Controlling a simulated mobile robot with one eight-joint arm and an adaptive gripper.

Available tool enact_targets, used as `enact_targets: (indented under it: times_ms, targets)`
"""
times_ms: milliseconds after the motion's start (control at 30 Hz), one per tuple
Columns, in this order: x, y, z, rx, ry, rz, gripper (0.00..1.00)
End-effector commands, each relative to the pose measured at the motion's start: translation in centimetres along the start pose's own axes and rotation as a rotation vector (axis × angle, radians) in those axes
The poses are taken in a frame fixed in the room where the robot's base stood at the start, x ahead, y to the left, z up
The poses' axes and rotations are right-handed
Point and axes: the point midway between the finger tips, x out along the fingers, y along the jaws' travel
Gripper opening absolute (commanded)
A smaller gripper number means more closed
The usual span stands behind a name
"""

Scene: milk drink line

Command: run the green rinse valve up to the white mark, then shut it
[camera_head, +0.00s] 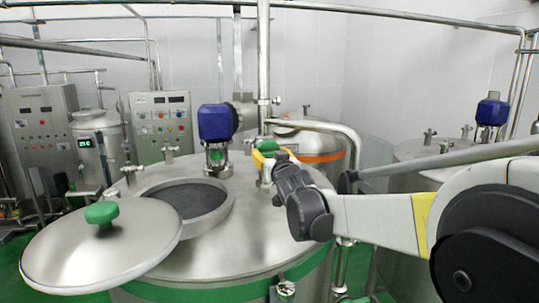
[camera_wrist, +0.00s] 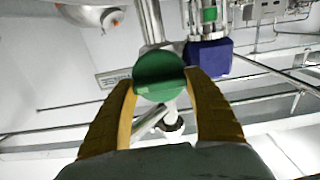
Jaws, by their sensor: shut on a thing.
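The green rinse valve handle (camera_wrist: 160,72) is a round green knob between my two yellow fingers in the wrist view. My gripper (camera_wrist: 161,84) is shut on it, with a finger on each side. In the head view my gripper (camera_head: 267,153) is at the pipework on top of the large steel tank (camera_head: 250,240), and the knob is mostly hidden by my fingers and wrist. The round hatch (camera_head: 190,203) of the tank is open and looks dark grey inside. I cannot make out a white mark or any flow in either view.
The hatch lid (camera_head: 65,250) with a green knob (camera_head: 102,212) hangs open at the left. A blue motor (camera_head: 216,122) stands behind the hatch. A bent steel pipe (camera_head: 325,127) runs close to my wrist. Control panels (camera_head: 160,125) stand at the back left.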

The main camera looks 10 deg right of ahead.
Motion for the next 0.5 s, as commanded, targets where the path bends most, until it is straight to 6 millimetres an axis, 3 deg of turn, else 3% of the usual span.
enact_targets:
  times_ms: [267,500]
  targets:
    - [0.0,-0.02,0.09,-0.062,0.0,0.0,0.3]
    - [0.01,-0.07,0.19,-0.225,0.0,-0.001,0.3]
